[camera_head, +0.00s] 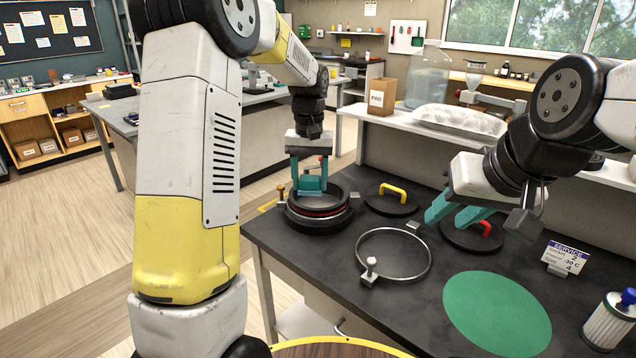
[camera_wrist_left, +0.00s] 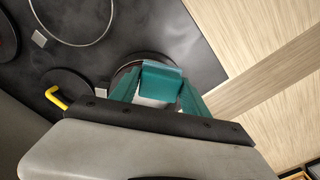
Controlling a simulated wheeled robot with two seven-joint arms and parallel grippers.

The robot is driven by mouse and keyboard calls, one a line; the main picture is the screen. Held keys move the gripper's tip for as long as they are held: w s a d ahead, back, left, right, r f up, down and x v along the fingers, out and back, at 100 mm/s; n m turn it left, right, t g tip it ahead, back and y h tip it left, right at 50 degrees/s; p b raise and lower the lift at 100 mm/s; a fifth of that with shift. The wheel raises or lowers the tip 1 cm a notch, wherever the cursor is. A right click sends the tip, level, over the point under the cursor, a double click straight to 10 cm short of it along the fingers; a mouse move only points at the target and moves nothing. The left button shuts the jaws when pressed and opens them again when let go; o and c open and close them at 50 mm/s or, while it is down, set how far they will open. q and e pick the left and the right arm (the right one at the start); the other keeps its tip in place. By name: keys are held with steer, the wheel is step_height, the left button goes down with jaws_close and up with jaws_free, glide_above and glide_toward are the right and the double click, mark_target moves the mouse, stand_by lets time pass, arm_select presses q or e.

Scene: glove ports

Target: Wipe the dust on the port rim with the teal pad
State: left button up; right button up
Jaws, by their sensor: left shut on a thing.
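The teal pad (camera_head: 313,184) is between the teal fingers of my left gripper (camera_head: 310,176), which is shut on it. In the left wrist view the pad (camera_wrist_left: 161,80) sits between both fingers over the dark round port. The port (camera_head: 318,214) is a black ring with a red band at the bench's left end. The pad is at the port's rim; whether it touches is unclear. I cannot make out dust on the rim. My right gripper (camera_head: 447,216) is empty, its teal fingers apart, above the bench near a black lid with a red handle (camera_head: 472,234).
A black lid with a yellow handle (camera_head: 392,197) lies right of the port. A metal ring clamp (camera_head: 424,272), green disc (camera_head: 497,313), service sign (camera_head: 563,257) and white canister (camera_head: 608,322) are on the bench. A raised shelf (camera_head: 400,124) runs behind.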

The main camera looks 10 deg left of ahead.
arm_select(q)
steer(key=shift+r, duration=0.15)
steer(key=shift+r, duration=1.4)
